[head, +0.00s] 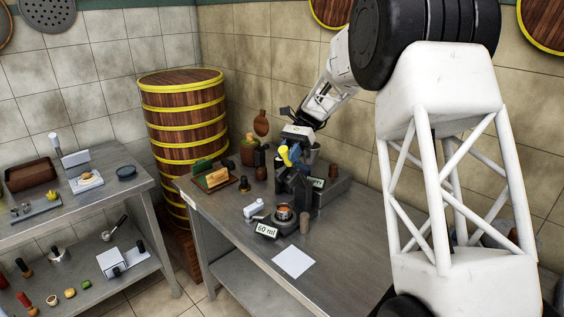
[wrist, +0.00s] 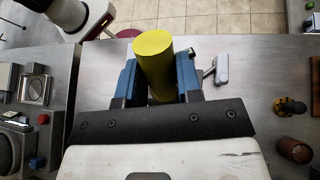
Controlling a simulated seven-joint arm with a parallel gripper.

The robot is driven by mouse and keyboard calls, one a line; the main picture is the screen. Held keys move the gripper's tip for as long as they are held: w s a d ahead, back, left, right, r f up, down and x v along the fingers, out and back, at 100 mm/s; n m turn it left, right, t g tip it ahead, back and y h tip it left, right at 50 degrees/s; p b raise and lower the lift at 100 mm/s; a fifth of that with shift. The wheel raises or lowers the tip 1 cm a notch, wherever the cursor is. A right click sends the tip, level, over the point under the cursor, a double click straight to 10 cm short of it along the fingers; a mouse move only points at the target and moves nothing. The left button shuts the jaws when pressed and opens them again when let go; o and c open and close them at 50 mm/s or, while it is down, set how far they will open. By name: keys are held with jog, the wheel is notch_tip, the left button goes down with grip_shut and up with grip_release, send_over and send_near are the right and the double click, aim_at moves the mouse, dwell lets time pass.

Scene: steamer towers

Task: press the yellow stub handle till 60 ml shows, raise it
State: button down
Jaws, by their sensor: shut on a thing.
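The yellow stub handle (head: 284,155) is on a dark machine (head: 293,190) on the right-hand steel table. In the wrist view the handle (wrist: 155,58) is a thick yellow cylinder between two blue fingers. My gripper (wrist: 157,78) is shut on it; in the head view my gripper (head: 290,148) is small and partly merges with the machine. A small cup (head: 284,213) with orange contents stands at the machine's front. A card reading "60 ml" (head: 268,230) stands before it. A small greenish display (head: 318,183) is on the machine's right; its reading is too small to tell.
A white sheet (head: 293,261) lies at the table's front. A small white object (head: 253,208) is left of the cup, and a wooden board (head: 213,182) with a tan block is farther left. A tall wooden steamer tower (head: 185,110) stands behind. Another steel table is at the left.

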jog(key=shift+w+d+r+g, duration=0.1)
jog(key=shift+w+d+g, duration=0.2)
jog(key=shift+w+d, duration=0.1)
jog(key=c, duration=0.8)
grip_release()
jog(key=shift+r, duration=0.15)
